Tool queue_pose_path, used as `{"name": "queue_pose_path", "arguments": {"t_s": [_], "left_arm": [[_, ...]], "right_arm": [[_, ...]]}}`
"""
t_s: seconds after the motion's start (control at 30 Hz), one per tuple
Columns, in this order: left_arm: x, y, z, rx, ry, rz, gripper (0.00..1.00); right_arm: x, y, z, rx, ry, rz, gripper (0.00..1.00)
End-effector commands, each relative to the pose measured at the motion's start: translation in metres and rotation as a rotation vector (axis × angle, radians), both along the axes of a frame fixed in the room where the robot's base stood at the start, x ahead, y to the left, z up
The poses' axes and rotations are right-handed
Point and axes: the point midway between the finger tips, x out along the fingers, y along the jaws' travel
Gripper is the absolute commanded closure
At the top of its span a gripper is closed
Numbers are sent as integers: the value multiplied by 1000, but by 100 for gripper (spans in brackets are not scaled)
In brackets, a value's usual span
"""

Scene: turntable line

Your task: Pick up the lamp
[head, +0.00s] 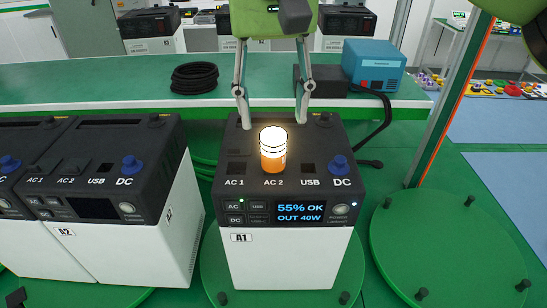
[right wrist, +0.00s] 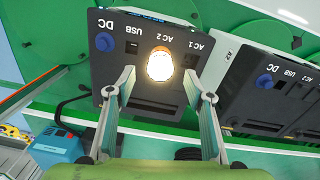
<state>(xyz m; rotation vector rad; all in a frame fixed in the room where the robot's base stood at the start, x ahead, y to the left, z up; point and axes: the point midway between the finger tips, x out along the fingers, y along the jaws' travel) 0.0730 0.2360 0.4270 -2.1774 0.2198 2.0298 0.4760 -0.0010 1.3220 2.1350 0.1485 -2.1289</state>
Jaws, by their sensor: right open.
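The lamp (head: 273,150) is lit, with an orange base and a glowing white top. It stands upright on the AC 2 spot on top of the power station A1 (head: 290,258). My right gripper (head: 272,120) comes down from above with its two fingers spread. In the head view the fingers are on either side of and behind the lamp. The lamp also shows in the right wrist view (right wrist: 159,66), between the open fingertips and apart from both. My left gripper is not in view.
Power station A2 (head: 128,262) stands to the left of A1. A1 rests on a round green turntable (head: 350,275); an empty turntable (head: 445,245) lies to the right. Behind, a green bench (head: 130,85) holds a black cable coil (head: 194,78) and a blue box (head: 373,66).

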Motion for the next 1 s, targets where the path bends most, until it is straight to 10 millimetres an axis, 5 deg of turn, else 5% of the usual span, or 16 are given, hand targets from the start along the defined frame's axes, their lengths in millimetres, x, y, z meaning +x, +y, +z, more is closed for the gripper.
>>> {"name": "queue_pose_path", "arguments": {"t_s": [0.33,0.6,0.87,1.0], "left_arm": [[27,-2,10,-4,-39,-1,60],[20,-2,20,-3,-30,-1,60],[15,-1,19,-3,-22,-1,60],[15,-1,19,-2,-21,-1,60]], "right_arm": [[-1,-1,-29,-3,2,0,52],[-1,0,-65,0,1,-1,52],[-1,0,-71,2,-1,-1,52],[-1,0,-70,1,-1,-1,83]]}}
